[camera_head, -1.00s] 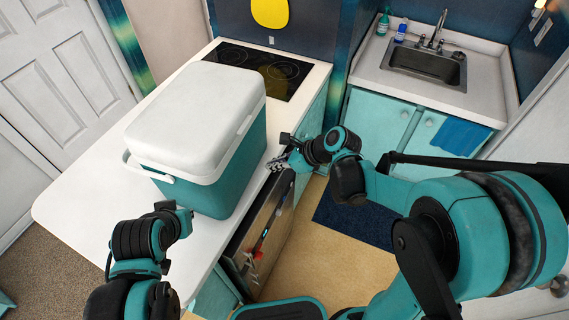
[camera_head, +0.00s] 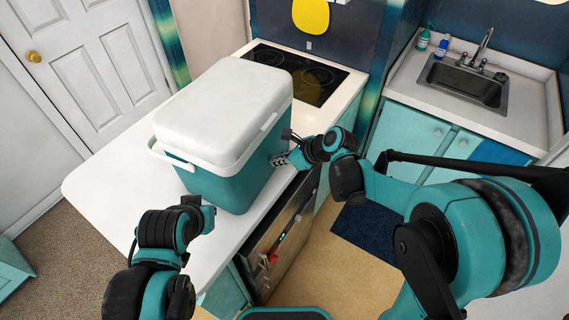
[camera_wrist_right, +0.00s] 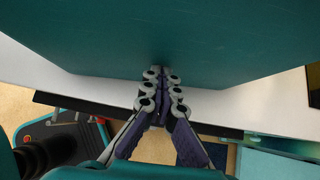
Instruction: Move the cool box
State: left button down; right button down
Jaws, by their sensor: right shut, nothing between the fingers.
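The cool box (camera_head: 225,125), teal with a white lid and a white handle at its left, stands upright on the white counter (camera_head: 105,185). My right gripper (camera_head: 279,160) is shut and empty at the box's right side. In the right wrist view, the closed fingertips (camera_wrist_right: 160,76) point at the teal wall of the cool box (camera_wrist_right: 160,35) and are at or very near it; contact is hard to tell. My left gripper (camera_head: 207,213) is by the box's near lower corner; its fingers are mostly hidden, so its opening is unclear.
A black cooktop (camera_head: 300,75) lies behind the box. An oven front (camera_head: 280,235) is below the counter edge. A sink (camera_head: 465,82) with bottles beside it is at the back right. Bare counter shows left of the box; a dark blue mat (camera_head: 368,225) lies on the floor.

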jog(key=w+a, duration=0.3)
jog(key=a, duration=0.1)
jog(key=w+a, duration=0.2)
jog(key=a, duration=0.3)
jog(key=w+a, duration=0.3)
jog(key=a, duration=0.2)
jog(key=shift+w+a, duration=0.1)
jog(key=shift+w, duration=0.25)
pick_arm(q)
jog(key=shift+w+a+f, duration=0.1)
jog(key=shift+f, duration=0.2)
